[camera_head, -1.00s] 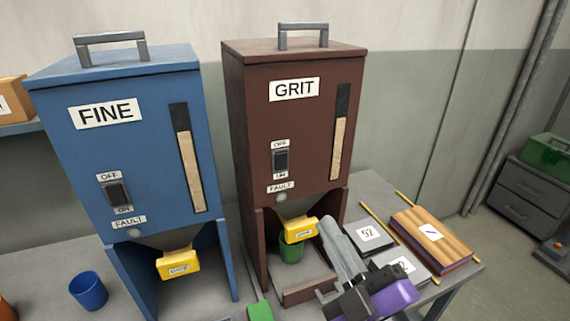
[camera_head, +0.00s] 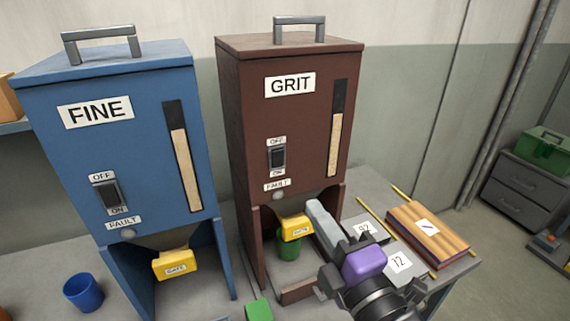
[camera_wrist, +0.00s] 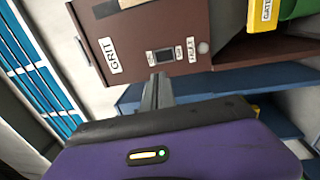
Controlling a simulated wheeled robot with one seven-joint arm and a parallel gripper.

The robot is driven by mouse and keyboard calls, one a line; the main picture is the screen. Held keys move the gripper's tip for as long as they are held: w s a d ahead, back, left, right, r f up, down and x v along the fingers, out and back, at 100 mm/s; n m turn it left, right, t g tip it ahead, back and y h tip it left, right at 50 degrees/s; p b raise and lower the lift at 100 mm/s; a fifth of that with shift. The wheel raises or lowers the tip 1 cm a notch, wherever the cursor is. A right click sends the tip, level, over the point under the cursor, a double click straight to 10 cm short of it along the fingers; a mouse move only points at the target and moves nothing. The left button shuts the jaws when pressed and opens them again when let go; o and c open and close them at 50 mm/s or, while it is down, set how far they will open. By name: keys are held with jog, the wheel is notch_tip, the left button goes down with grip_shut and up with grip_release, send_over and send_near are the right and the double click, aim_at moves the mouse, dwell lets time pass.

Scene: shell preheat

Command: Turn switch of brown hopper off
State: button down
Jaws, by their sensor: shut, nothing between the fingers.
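The brown hopper (camera_head: 310,125), labelled GRIT, stands in the middle of the head view. Its dark rocker switch (camera_head: 277,157) sits on the front between OFF above and ON below. I cannot tell which way the rocker is tipped. My gripper (camera_head: 316,207) is shut and empty, in front of the hopper's lower right part, below and right of the switch. In the wrist view the hopper (camera_wrist: 140,50) appears turned sideways, with the switch (camera_wrist: 159,56) just beyond the shut fingertips (camera_wrist: 158,80). The fingers look apart from the switch.
A blue FINE hopper (camera_head: 120,140) with its own switch stands to the left. A yellow gate (camera_head: 294,227) hangs below the brown hopper over a green cup (camera_head: 288,247). Grey plates (camera_head: 400,263) and a wooden block (camera_head: 428,232) lie to the right. A blue cup (camera_head: 83,292) stands front left.

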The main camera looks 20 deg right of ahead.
aim_at(279, 153)
jog(key=w, duration=0.4)
jog(key=w+r, duration=0.1)
jog(key=w, duration=0.8)
jog(key=shift+w+r+b, duration=0.3)
jog(key=shift+w+r, duration=0.05)
jog(key=shift+w, duration=0.05)
jog(key=shift+w+r, duration=0.15)
